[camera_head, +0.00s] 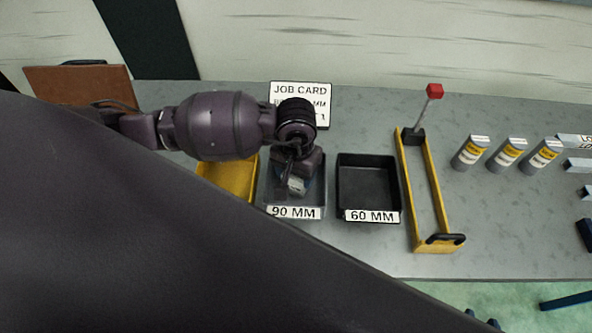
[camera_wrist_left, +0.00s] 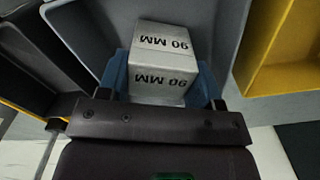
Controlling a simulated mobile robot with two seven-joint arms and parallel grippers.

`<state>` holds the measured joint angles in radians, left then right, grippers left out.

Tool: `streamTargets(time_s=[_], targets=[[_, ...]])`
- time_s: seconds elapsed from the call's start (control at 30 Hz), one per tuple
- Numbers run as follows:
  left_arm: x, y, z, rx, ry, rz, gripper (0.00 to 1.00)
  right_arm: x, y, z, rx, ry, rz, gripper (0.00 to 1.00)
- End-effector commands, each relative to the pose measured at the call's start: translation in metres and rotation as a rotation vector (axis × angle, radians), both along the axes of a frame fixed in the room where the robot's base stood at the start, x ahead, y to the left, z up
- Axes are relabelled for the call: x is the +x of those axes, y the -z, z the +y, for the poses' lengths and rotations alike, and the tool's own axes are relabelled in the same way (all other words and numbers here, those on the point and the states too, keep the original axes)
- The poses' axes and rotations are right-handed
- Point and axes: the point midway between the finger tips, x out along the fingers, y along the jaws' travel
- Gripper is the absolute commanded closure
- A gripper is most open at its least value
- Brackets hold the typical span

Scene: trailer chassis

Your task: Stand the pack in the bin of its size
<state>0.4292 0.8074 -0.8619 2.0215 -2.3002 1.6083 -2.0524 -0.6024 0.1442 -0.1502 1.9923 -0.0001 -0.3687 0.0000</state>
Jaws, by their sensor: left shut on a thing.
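The pack (camera_wrist_left: 165,60) is a light grey block marked "90 MM" on two faces. My left gripper (camera_wrist_left: 162,82) is shut on it, with a blue finger on each side. In the head view the pack (camera_head: 297,186) is small below my left gripper (camera_head: 300,172), over or inside the grey bin labelled 90 MM (camera_head: 268,196). I cannot tell whether the pack touches the bin floor. The black bin labelled 60 MM (camera_head: 368,160) stands empty to its right. My right gripper is not in view.
A yellow bin (camera_head: 240,180) stands left of the 90 MM bin, partly hidden by my arm. A job card (camera_head: 300,90), partly covered, stands behind. A yellow frame with a red-topped post (camera_head: 435,91) and several labelled cylinders (camera_head: 505,155) are to the right.

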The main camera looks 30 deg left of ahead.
Motion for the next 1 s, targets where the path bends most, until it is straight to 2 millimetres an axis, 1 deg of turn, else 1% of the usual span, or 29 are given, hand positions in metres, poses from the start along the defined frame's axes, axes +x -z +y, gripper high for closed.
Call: streamTargets(time_s=[0.17,0.4,0.43,0.57,0.6,0.87,1.0], targets=[[0.001,0.0,0.0,-0.001,0.0,-0.002,0.74,-0.005,0.003,-0.001,0.0,0.002,0.01,0.6],[0.001,0.004,0.0,0.0,0.001,-0.003,0.74,-0.004,0.008,-0.001,0.0,0.002,0.011,0.6],[0.0,0.003,0.0,0.0,0.0,-0.002,0.38,-0.004,0.007,-0.001,0.0,0.002,0.011,0.6],[0.001,0.003,0.0,0.0,0.0,-0.002,0.18,-0.001,0.006,0.0,0.0,0.001,0.006,0.6],[0.001,0.003,0.0,0.0,0.0,-0.002,0.15,0.0,0.005,0.0,0.0,0.0,0.003,0.6],[0.001,0.002,0.0,0.0,0.0,-0.002,0.15,0.005,0.001,0.001,0.0,-0.003,-0.007,0.6],[0.001,-0.004,0.0,-0.001,0.0,-0.003,0.15,0.005,-0.003,0.001,0.002,-0.001,-0.008,0.6]])
